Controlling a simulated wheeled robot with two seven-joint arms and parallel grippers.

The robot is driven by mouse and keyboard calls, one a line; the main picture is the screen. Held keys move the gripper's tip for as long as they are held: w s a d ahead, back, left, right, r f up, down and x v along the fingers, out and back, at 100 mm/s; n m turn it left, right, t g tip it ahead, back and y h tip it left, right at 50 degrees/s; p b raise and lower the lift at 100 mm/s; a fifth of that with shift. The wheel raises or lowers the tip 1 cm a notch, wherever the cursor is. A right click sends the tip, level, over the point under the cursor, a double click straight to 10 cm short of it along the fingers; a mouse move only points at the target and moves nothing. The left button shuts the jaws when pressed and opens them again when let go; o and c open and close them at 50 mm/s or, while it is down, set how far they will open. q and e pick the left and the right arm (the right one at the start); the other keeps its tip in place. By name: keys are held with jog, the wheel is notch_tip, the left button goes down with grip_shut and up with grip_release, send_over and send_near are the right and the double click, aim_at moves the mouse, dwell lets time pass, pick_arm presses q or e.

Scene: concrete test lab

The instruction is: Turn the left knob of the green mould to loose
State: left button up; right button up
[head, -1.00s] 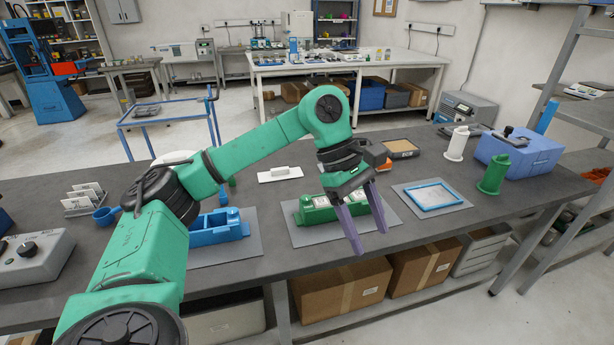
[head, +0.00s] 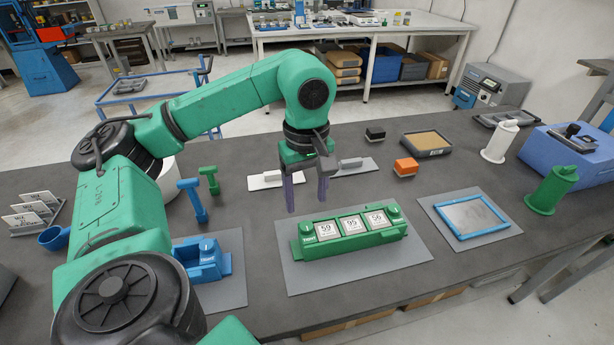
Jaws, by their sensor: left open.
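The green mould (head: 348,243) lies on a grey mat (head: 300,272) on the dark bench, with three white number plates along its top. Its left knob (head: 307,228) is at the left end, and the word beside it seems to read TIGHT. The right knob (head: 393,211) is at the other end. My left gripper (head: 307,206) is open and empty, its two purple fingers pointing down above and just behind the left knob. The fingers look apart from the knob, though the exact height is hard to tell. My right gripper is not in view.
A blue mould (head: 203,262) sits on another mat to the left, partly behind my arm. Blue and green hammer-like tools (head: 193,200) stand behind it. A blue-framed tray (head: 467,218) and a green spool (head: 552,190) are to the right. An orange block (head: 405,167) lies behind the mould.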

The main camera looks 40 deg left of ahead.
aim_at(306, 225)
pick_arm(q)
jog(key=f, duration=0.7)
jog(key=shift+w+a+f+p, duration=0.3)
jog(key=shift+a+f, duration=0.05)
jog(key=shift+f, duration=0.05)
jog(key=shift+d+f, duration=0.1)
jog(key=shift+f, duration=0.15)
grip_shut()
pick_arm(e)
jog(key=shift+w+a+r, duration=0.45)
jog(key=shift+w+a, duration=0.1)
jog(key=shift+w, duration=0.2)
pick_arm(q)
jog(key=shift+f, duration=0.1)
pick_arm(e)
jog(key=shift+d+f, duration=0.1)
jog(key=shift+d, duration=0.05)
